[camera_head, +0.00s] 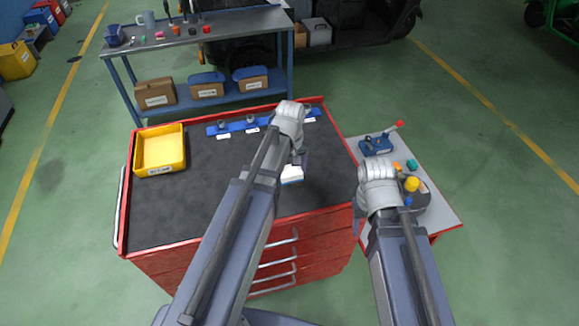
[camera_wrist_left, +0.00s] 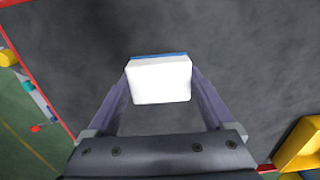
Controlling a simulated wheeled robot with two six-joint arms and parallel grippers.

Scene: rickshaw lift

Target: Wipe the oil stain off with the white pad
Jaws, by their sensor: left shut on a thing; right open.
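The white pad (camera_head: 291,174) has a blue back and is over the dark top of the red tool cabinet (camera_head: 230,222), right of its middle. My left gripper (camera_head: 298,164) is shut on the pad. In the left wrist view the pad (camera_wrist_left: 160,80) sits between the two fingers, its white face and a strip of blue showing. I cannot tell if it touches the surface. I cannot clearly make out an oil stain; the dark top (camera_wrist_left: 245,60) looks mottled. My right gripper (camera_head: 360,207) is open beside the cabinet's right edge, mostly hidden by its wrist.
A yellow bin (camera_head: 160,150) is at the cabinet's back left. A blue rack (camera_head: 232,126) lies along the back edge. A grey side table (camera_head: 440,212) with small coloured parts stands on the right. A workbench (camera_head: 240,28) is behind. The cabinet top's left middle is clear.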

